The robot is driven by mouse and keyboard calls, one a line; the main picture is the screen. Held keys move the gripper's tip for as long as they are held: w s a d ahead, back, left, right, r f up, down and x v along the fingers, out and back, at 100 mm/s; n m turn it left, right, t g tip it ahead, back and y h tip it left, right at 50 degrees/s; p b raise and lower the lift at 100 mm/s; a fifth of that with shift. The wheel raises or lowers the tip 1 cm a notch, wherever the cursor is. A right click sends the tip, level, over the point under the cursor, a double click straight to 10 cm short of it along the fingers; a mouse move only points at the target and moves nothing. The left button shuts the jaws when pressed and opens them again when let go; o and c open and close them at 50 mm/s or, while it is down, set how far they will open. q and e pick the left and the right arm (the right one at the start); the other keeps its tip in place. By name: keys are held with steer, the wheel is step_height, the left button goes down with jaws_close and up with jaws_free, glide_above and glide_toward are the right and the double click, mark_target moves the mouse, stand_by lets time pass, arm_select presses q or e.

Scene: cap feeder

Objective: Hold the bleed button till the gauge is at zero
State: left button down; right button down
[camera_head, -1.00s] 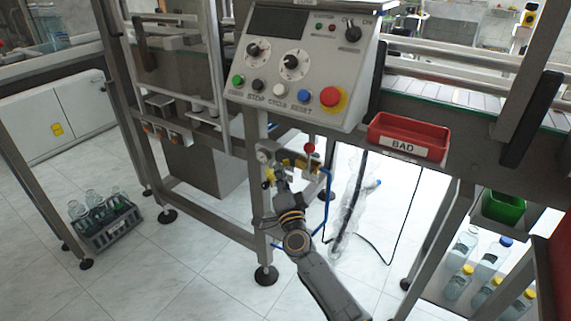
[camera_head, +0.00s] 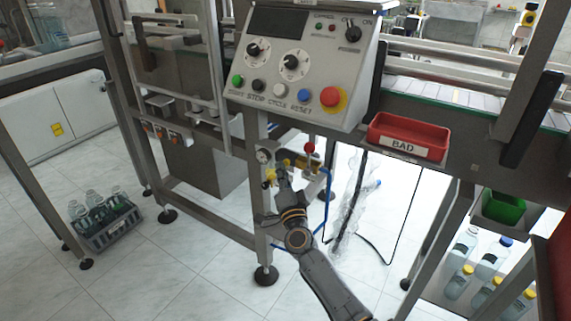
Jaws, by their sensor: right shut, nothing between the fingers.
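The small round pressure gauge (camera_head: 264,156) is on the air unit on the frame's leg, below the control panel; its needle is too small to read. Yellow parts of the air unit (camera_head: 270,177) sit just below the gauge. My right gripper (camera_head: 282,178) is shut and empty, close in front of the air unit. It hides part of the unit, so I cannot make out the bleed button or tell whether the fingertips touch it. My left gripper is not in view.
A red-knobbed lever (camera_head: 309,148) and blue hose (camera_head: 328,190) are right of the gripper. The control panel (camera_head: 305,70) overhangs above. A red BAD bin (camera_head: 408,150) hangs to the right. A bottle crate (camera_head: 108,232) stands on the floor at left.

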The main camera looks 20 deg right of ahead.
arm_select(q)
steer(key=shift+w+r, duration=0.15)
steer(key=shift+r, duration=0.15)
arm_select(e)
steer(key=shift+w+d, duration=0.25)
steer(key=shift+d, duration=0.1)
stand_by(0.5)
stand_by(1.5)
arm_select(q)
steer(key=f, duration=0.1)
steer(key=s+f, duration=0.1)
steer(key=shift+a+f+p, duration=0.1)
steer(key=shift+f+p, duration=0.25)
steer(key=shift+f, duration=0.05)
arm_select(e)
steer(key=shift+s+a, duration=0.5)
steer(key=shift+a, duration=0.15)
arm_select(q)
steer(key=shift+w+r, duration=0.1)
